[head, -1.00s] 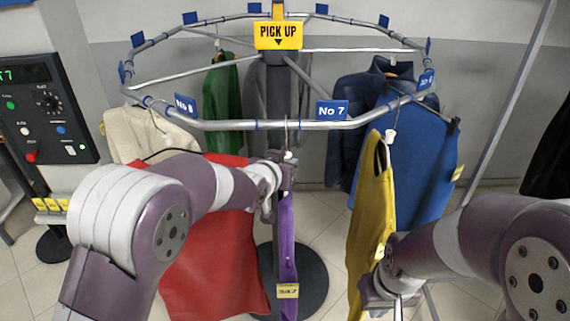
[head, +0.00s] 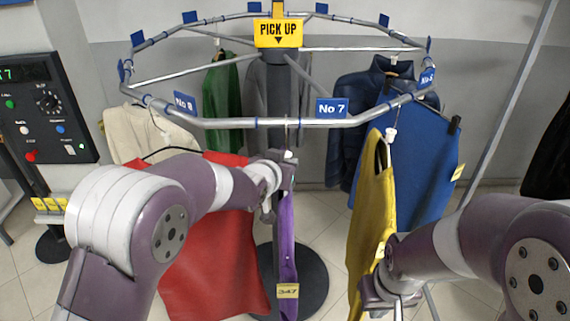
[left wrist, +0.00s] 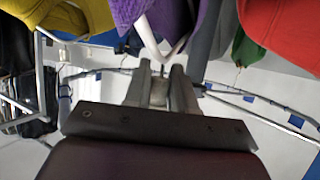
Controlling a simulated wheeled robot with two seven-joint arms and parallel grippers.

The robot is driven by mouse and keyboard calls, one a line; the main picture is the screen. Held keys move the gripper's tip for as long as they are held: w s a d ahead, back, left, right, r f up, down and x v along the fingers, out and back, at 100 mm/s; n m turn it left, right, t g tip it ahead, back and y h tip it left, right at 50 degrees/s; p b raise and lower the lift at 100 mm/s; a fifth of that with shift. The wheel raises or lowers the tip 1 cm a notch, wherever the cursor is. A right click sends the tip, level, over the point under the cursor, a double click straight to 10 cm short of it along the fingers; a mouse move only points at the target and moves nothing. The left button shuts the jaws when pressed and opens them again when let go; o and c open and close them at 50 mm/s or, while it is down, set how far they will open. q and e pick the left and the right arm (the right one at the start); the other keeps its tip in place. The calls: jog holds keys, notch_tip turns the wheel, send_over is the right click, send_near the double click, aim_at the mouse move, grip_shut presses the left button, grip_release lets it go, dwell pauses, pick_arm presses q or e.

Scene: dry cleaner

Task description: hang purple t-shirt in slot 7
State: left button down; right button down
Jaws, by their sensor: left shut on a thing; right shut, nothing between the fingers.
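The purple t-shirt (head: 287,240) hangs edge-on and narrow below my left gripper (head: 284,170), with a yellow 347 tag at its bottom. The left gripper is shut on its white hanger, seen in the left wrist view, where the t-shirt (left wrist: 180,16) hangs close beyond the fingers (left wrist: 160,82). The hanger's hook reaches up to the front rail, left of the blue No 7 sign (head: 332,108); I cannot tell whether it rests on the rail. My right gripper (head: 393,295) is shut and empty, low beside the yellow garment.
A red garment (head: 215,250) hangs directly left of the purple t-shirt. A yellow garment (head: 370,225) and a blue one (head: 422,165) hang to the right. The rail (head: 240,124) circles a central post. A control panel (head: 42,110) stands at the left.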

pick_arm(q)
jog(key=c, duration=0.9)
grip_release()
jog(key=shift+o, duration=0.2)
jog(key=b+v, duration=0.3)
jog(key=v, duration=0.9)
jog(key=shift+s+r+b, duration=0.25)
jog(key=shift+b, duration=0.05)
jog(key=shift+a, duration=0.1)
